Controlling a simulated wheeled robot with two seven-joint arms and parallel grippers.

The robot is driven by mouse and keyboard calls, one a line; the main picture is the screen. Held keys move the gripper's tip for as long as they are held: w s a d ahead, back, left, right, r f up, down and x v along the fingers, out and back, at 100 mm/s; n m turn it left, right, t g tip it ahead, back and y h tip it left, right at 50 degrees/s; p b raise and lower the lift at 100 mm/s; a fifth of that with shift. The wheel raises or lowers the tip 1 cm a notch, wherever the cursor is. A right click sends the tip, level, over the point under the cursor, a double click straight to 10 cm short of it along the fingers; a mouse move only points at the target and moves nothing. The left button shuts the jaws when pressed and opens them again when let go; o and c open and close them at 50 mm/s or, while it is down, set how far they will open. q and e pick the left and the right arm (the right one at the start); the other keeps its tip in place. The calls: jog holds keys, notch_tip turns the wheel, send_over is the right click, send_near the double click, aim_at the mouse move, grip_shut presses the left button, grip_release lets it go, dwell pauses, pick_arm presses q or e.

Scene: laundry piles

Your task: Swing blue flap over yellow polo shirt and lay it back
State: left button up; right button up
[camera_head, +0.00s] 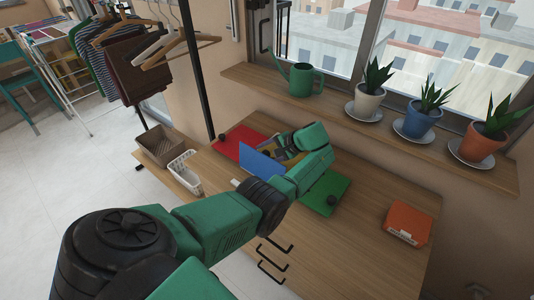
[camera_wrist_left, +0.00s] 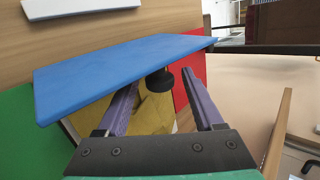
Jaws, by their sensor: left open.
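The blue flap (camera_head: 262,168) of the folding board stands tilted up from the table in the head view. In the left wrist view the blue flap (camera_wrist_left: 120,72) crosses above the yellow polo shirt (camera_wrist_left: 152,112), which shows only in part. A black knob (camera_wrist_left: 159,81) shows between my fingertips, by the flap's underside; I cannot tell whether they touch it. My left gripper (camera_wrist_left: 161,84) is open, its two purple fingers apart. In the head view the left gripper (camera_head: 284,152) is beside the flap, partly hidden by my wrist. My right gripper is out of view.
The board's red panel (camera_head: 238,144) lies at the left and its green panel (camera_head: 325,190) at the right. An orange folded item (camera_head: 407,225) lies on the table's right. A white basket (camera_head: 184,172) is at the left edge. Potted plants line the sill behind.

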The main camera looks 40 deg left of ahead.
pick_arm(q)
jog(key=b+v, duration=0.2)
jog(key=v, duration=1.2)
jog(key=shift+d+r, duration=0.15)
jog(key=shift+r, duration=0.05)
jog(key=shift+f, duration=0.1)
